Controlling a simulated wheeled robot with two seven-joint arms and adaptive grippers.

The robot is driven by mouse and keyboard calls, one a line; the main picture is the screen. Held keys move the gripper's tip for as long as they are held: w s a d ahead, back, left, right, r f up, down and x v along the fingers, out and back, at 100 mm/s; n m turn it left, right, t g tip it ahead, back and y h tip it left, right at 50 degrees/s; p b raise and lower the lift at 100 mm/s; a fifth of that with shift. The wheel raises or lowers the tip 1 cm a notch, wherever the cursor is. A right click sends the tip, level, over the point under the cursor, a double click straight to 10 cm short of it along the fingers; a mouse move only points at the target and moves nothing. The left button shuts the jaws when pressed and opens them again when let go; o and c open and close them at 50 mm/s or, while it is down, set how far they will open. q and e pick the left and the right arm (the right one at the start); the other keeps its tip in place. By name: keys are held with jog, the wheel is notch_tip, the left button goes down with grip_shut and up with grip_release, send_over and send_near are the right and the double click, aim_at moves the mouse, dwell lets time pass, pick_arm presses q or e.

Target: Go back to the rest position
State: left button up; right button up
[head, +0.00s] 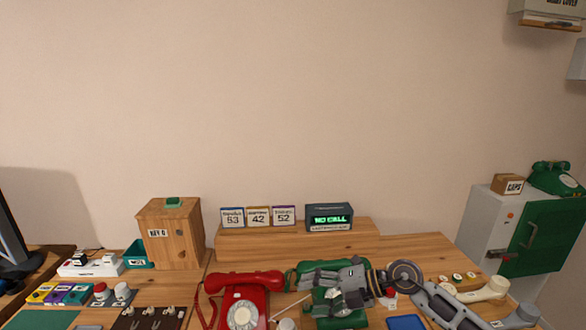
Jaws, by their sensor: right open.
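My right arm comes in from the lower right, and its gripper (322,285) is over a green phone (333,318) on the desk. The gripper is open and points left. It covers much of the green phone, so I cannot tell whether it touches it. A red dial phone (242,303) with its handset across the top stands just left of the gripper. My left gripper is not in view.
A display reading NO CALL (330,218) and several number cards (258,217) stand on a wooden riser (290,243). A wooden key box (170,235) stands left. A grey cabinet with a green door (545,240) is right. The wall space above is clear.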

notch_tip(320, 180, up, 12)
jog(key=w+a+m+t+y, duration=0.2)
jog(key=m+t+y, duration=0.2)
jog(key=m+t, duration=0.5)
jog(key=w+d+m+t+h, duration=0.2)
jog(key=d+m+t+h, duration=0.45)
jog(key=m+t, duration=0.2)
jog(key=s+d+f+m+g+h, duration=0.2)
jog(key=d+f+m+g+h, duration=0.2)
jog(key=d+f+m+h, duration=0.8)
jog(key=s+f+m+g+y, duration=0.1)
jog(key=s+f+g, duration=0.5)
jog(key=s+f, duration=0.45)
jog(key=s+f+g+y, duration=0.1)
jog(key=s+f+g, duration=0.55)
jog(key=s, duration=0.65)
notch_tip(320, 180, down, 33)
jog(key=s+d+g, duration=0.1)
jog(key=s+d, duration=0.1)
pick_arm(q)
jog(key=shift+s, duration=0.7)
pick_arm(e)
jog(key=s+d+f, duration=0.2)
jog(key=s+f, duration=0.8)
jog(key=s+d+f+g, duration=0.1)
jog(key=s+d+f, duration=0.2)
jog(key=s+f, duration=0.7)
jog(key=shift+s+d+f, duration=0.3)
jog(key=shift+s+d, duration=0.05)
jog(key=shift+s, duration=0.2)
